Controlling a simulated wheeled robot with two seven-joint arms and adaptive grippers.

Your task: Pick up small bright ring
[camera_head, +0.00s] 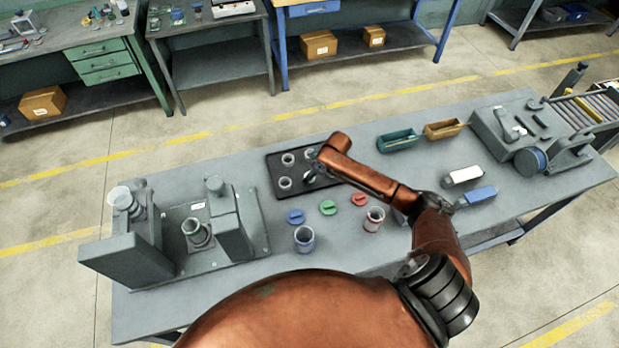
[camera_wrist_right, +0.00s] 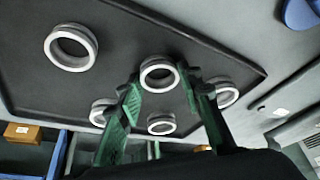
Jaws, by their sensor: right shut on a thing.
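A dark tray (camera_head: 268,172) lies on the grey workbench and holds several small light-grey rings. Two of them show clearly in the head view, a back-left ring (camera_head: 288,159) and a front-left ring (camera_head: 285,184). My right gripper (camera_head: 311,176) is over the right part of the tray, partly hidden by my arm. In the right wrist view, the green fingers of my right gripper (camera_wrist_right: 161,80) are shut on a small bright ring (camera_wrist_right: 159,74). I cannot tell whether this ring still touches the tray. Another ring (camera_wrist_right: 70,47) lies apart. My left gripper is out of view.
A grey machine (camera_head: 235,225) stands at the bench's left and another machine (camera_head: 520,130) at its right. Blue (camera_head: 296,216), green (camera_head: 328,207) and red (camera_head: 359,199) discs and two cups (camera_head: 304,238) are in front of the tray. Two bins (camera_head: 398,141) stand behind my arm.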

